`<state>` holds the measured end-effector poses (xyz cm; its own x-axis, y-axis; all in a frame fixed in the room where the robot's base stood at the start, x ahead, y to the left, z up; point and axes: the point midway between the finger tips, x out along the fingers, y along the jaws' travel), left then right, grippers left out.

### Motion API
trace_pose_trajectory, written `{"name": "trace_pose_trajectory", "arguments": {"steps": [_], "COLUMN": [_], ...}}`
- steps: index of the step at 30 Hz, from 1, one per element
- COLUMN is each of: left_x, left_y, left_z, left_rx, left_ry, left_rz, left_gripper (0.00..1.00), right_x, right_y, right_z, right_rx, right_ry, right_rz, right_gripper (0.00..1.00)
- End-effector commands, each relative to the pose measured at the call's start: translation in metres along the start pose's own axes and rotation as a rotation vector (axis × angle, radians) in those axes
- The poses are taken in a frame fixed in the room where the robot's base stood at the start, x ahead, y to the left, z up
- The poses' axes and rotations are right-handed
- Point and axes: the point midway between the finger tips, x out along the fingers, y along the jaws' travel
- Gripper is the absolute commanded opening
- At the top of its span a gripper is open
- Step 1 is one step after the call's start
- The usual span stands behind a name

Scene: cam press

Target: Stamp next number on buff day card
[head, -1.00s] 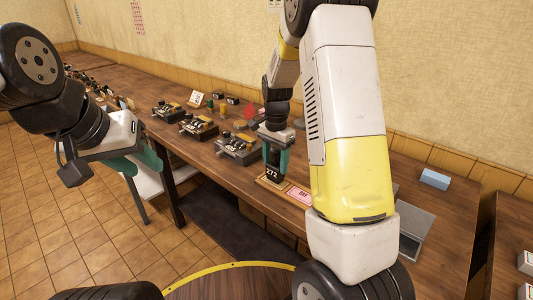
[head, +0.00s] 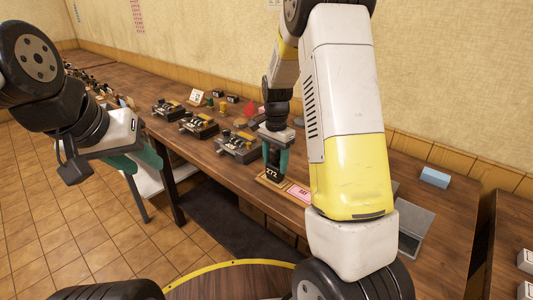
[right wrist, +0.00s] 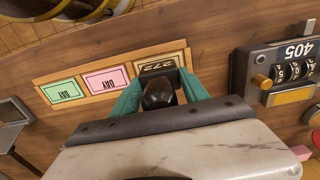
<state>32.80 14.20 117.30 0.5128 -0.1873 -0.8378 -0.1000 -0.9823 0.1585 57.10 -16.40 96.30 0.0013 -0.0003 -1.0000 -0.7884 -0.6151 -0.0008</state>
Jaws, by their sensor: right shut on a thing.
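My right gripper (right wrist: 160,92) is shut on a dark stamp with a rounded black knob (right wrist: 159,94), between its teal fingers. In the head view the stamp (head: 273,172) stands upright and shows white digits "272" low on its front. It is over the buff card (right wrist: 172,58) at one end of a wooden card holder (right wrist: 75,75); the stamp hides part of that card, and I cannot tell whether they touch. A pink DAY card (right wrist: 107,79) and a green DAY card (right wrist: 64,92) lie beside it. My left gripper (head: 145,162) hangs left of the table, away from the cards.
A numbering device marked 405 (right wrist: 285,72) stands near the card holder. Several similar devices (head: 198,125) line the table to the left.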

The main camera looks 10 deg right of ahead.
Motion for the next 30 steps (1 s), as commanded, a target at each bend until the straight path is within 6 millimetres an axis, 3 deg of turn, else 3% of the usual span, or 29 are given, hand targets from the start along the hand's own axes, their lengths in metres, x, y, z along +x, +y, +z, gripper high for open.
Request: {"name": "trace_pose_trajectory", "arguments": {"steps": [5,30], "left_x": [0.000,0.000], "left_y": [0.000,0.000], "left_z": [0.000,0.000], "left_rx": [0.000,0.000], "left_ry": [0.000,0.000], "left_rz": [0.000,0.000], "left_gripper": [0.36,0.36], "right_x": [-0.005,-0.068], "right_y": [0.000,-0.001], "right_z": [0.000,0.000], "right_rx": [0.000,0.000], "right_ry": [0.001,0.001], "right_rz": [-0.001,-0.001], "right_gripper": [0.18,0.18]}}
